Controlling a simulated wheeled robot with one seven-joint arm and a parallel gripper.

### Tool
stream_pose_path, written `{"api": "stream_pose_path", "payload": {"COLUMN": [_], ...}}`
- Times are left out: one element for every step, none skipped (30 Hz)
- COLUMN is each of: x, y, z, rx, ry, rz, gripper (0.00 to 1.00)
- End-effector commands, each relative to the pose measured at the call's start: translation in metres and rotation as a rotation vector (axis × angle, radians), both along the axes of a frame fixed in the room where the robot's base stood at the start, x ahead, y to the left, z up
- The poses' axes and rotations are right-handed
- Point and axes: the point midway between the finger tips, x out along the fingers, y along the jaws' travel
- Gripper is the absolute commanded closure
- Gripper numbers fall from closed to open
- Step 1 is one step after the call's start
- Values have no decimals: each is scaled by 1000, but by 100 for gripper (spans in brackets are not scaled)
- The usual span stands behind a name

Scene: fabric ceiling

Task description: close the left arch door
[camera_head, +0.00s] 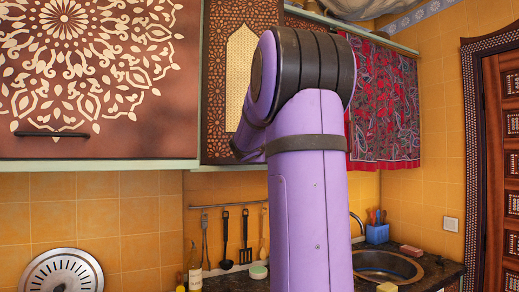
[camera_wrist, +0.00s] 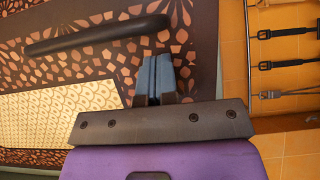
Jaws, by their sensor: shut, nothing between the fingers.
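The left arch door (camera_head: 226,100) is a brown cabinet door with a lattice pattern and a cream arch panel. It hangs in the upper cabinet row, partly hidden behind my purple arm. It looks about flush with the cabinet front, but I cannot tell if it is fully shut. In the wrist view its arch panel (camera_wrist: 62,112) and dark bar handle (camera_wrist: 95,35) show close up. My gripper (camera_wrist: 155,72) is shut and empty, with its blue-grey fingertips right by the patterned door surface, beside the handle. I cannot tell whether they touch. The head view hides my gripper.
A large cabinet door (camera_head: 90,90) with a white floral pattern is at the left. A red patterned curtain (camera_head: 390,110) hangs at the right. Below are a utensil rail (camera_head: 222,206), a sink (camera_head: 385,265) and a brown wooden door (camera_head: 495,150) at the far right.

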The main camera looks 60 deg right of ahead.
Motion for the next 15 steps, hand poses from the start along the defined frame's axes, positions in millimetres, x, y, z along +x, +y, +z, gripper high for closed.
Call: {"api": "stream_pose_path", "payload": {"x": [6, 9, 13, 16, 20, 24, 27, 30, 35, 37, 40, 43, 45, 47, 50], "y": [-10, -15, -21, -25, -29, -34, -37, -40, -44, -47, -49, -53, -55, -56, -59], "z": [-1, -1, 0, -1, -1, -1, -1, 0, -1, -1, 0, 0, 0, 0, 0], "rx": [-1, -1, 0, -1, -1, -1, -1, -1, 0, 0, 0, 0, -1, -1, -1], "ry": [2, 2, 1, 2, 2, 2, 2, 1, 1, 0, 0, 0, 0, 0, 0], "rz": [-2, -3, -3, -2, -2, -2, -2, -1, -1, -1, -1, -1, -2, -1, -1], "gripper": [100, 100, 100, 100, 100, 100, 100, 100, 100, 100, 100, 100, 100, 100, 100]}}
